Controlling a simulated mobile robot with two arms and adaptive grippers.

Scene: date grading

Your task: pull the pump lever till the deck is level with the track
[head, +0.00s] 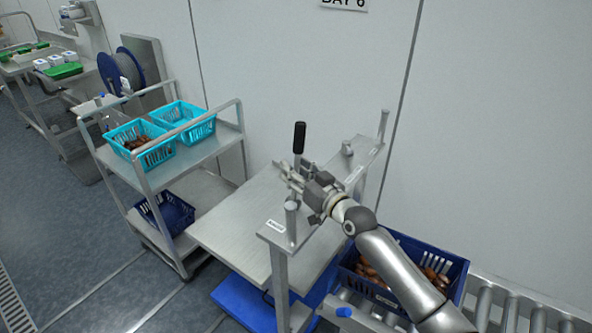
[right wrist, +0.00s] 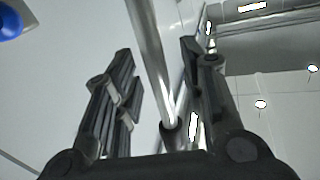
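The pump lever (head: 299,138) has a black grip and stands upright behind the lift's near rail. My right gripper (head: 284,172) is at the lever, just below the black grip, and hides its lower part. In the right wrist view its fingers (right wrist: 160,85) stand apart, with a bright metal rod (right wrist: 152,60) running between them. I cannot tell whether they touch it. The grey deck (head: 235,215) is flat and empty. The roller track (head: 500,303) is at the lower right; my arm and a crate hide the join. My left gripper is not in view.
A blue crate of dates (head: 458,275) is at the track's near end, beside my right forearm. A steel cart (head: 190,150) with two turquoise baskets stands left of the deck. Upright posts (head: 383,125) edge the lift. A blue base (head: 240,300) shows under the deck.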

